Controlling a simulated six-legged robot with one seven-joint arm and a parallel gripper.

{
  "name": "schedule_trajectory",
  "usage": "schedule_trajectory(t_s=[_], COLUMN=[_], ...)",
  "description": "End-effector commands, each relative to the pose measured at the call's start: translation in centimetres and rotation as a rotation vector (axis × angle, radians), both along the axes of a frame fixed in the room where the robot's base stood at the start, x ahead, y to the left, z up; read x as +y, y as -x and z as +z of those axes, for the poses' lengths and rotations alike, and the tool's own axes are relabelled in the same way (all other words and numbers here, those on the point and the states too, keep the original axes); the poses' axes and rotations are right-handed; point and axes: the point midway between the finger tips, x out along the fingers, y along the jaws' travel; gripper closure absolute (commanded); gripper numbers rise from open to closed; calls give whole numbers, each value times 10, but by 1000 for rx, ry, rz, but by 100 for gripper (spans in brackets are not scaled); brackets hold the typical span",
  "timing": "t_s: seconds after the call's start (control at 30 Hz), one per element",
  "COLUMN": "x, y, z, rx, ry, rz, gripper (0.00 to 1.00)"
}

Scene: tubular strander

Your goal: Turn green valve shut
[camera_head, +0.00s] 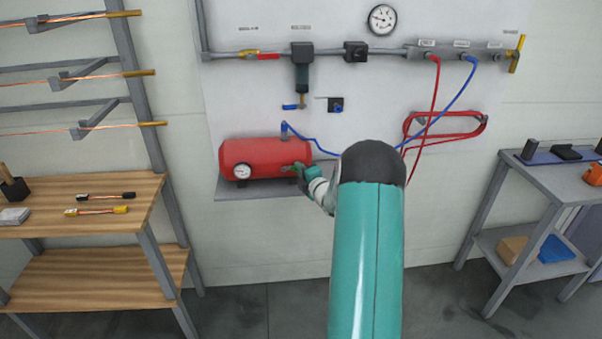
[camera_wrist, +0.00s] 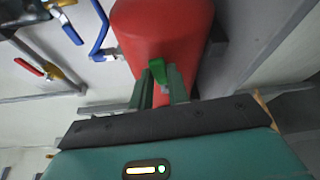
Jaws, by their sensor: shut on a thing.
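The green valve (camera_wrist: 157,72) sits at the end of the red tank (camera_wrist: 165,30). In the wrist view its green handle stands between the two fingers of my gripper (camera_wrist: 160,85), which is shut on it. In the head view the red tank (camera_head: 262,155) lies on a grey shelf, and my gripper (camera_head: 294,170) is at the tank's right end. The valve is too small and too covered by my gripper there to make out its angle.
A pressure gauge (camera_head: 242,171) is on the tank's front. A blue hose (camera_head: 315,146) runs from the tank's top behind my arm. Red hose (camera_head: 470,124) hangs coiled at the right. A wooden bench (camera_head: 130,205) stands left and a grey table (camera_head: 560,180) right.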

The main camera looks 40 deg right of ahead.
Motion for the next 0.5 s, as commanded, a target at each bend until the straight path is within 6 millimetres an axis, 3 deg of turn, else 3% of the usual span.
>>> schedule_trajectory(t_s=[0.5], x=[10], y=[-7], z=[25], rx=[260], ry=[381], rz=[4], gripper=[100])
